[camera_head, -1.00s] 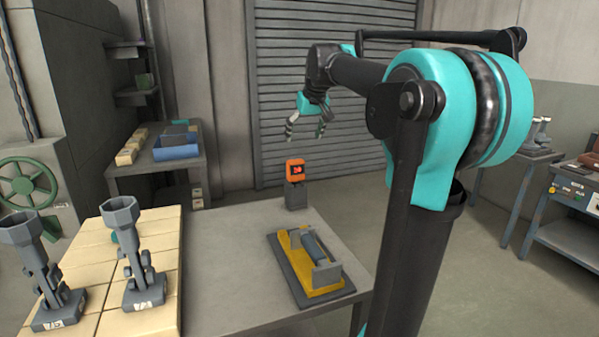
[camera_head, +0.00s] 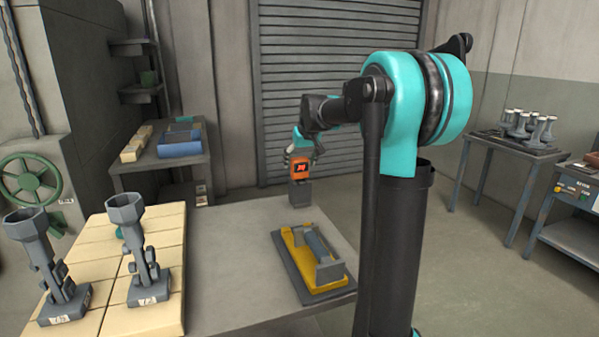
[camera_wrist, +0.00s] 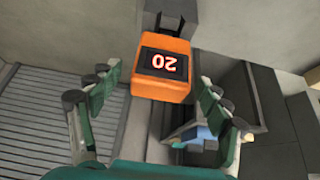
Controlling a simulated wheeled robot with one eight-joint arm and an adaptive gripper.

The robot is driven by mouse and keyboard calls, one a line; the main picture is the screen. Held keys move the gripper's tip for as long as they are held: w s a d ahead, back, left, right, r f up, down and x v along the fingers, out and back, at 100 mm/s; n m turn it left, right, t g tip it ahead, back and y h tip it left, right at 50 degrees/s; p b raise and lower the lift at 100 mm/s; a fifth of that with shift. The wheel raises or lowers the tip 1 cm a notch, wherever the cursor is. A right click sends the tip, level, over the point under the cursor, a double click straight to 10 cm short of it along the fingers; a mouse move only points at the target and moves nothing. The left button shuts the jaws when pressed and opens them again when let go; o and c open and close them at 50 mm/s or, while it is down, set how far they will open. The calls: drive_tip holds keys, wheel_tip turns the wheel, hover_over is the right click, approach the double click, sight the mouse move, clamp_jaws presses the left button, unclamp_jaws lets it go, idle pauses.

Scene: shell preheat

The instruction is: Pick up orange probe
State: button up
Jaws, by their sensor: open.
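The orange probe (camera_head: 302,177) has a dark screen with red digits. It stands upright on a small dark grey block (camera_head: 299,195) at the back edge of the table. In the wrist view the orange probe (camera_wrist: 160,85) shows upside down, its screen reading 20. My gripper (camera_head: 303,155) is at the probe's top in the head view. In the wrist view the fingers of my gripper (camera_wrist: 157,100) are spread apart on either side of the probe, with gaps on both sides. It holds nothing.
Two grey funnel-topped stands (camera_head: 141,250) are on pale boards at the left. The table between (camera_head: 230,265) is bare.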

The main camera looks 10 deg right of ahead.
drive_tip(key=shift+w+a+f, duration=0.1)
drive_tip(key=shift+w+f, duration=0.2)
drive_tip(key=shift+f, duration=0.3)
drive_tip(key=shift+c, duration=0.5)
drive_tip(key=c, duration=1.2)
drive_tip(key=shift+c, duration=0.3)
drive_tip(key=shift+r, duration=0.15)
